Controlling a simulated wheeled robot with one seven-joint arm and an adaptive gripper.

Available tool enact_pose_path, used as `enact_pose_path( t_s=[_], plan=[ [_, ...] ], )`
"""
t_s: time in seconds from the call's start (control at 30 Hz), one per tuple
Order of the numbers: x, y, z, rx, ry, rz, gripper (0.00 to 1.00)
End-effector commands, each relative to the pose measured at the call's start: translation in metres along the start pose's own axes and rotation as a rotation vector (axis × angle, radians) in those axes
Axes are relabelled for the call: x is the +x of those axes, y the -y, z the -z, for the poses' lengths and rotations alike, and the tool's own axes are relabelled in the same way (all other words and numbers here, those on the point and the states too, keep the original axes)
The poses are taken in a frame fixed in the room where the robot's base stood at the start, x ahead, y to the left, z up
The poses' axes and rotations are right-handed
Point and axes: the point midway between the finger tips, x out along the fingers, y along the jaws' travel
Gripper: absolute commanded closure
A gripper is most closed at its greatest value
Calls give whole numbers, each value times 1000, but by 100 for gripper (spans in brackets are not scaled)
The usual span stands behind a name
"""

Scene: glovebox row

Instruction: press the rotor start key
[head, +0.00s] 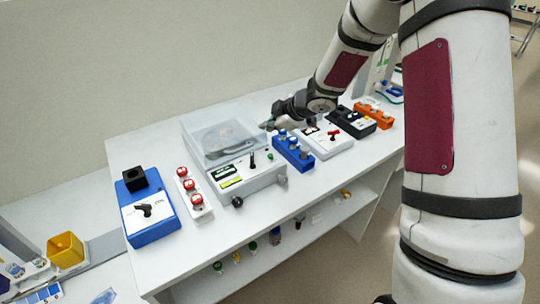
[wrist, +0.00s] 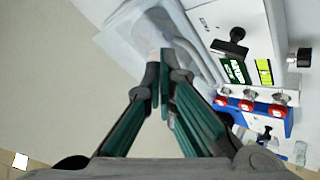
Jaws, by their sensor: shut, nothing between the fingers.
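A pale grey machine (head: 248,183) with a clear-lidded chamber (head: 215,137) stands mid-bench in the head view. Its sloped panel bears a dark green display (head: 222,172), a yellow-green label (head: 231,183), a black lever (head: 252,160) and a small green button (head: 270,156). I cannot read which control is the rotor start key. My gripper (head: 267,125) is shut and empty, above the right rear of the machine. In the wrist view my gripper (wrist: 164,62) points past the clear lid, with the display (wrist: 235,71) and label (wrist: 264,72) to its right. The green button is not visible there.
Left of the machine are a strip with red knobs (head: 190,186) and a blue box (head: 150,212). Right of it are a blue block with several knobs (head: 293,152), a white box with a red handle (head: 328,140), a black box (head: 357,118) and an orange block (head: 374,115).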

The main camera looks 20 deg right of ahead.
Motion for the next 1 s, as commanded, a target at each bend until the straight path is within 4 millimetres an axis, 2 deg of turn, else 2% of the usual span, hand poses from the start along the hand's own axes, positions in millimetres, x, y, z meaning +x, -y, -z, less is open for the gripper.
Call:
enact_pose_path(
  t_s=[0.2, 0.7, 1.0],
  plan=[
    [19, 10, -12, 0, 1, 1, 100],
    [51, 35, -36, 0, 1, 1, 100],
    [58, 42, -43, 0, 1, 0, 100]
  ],
)
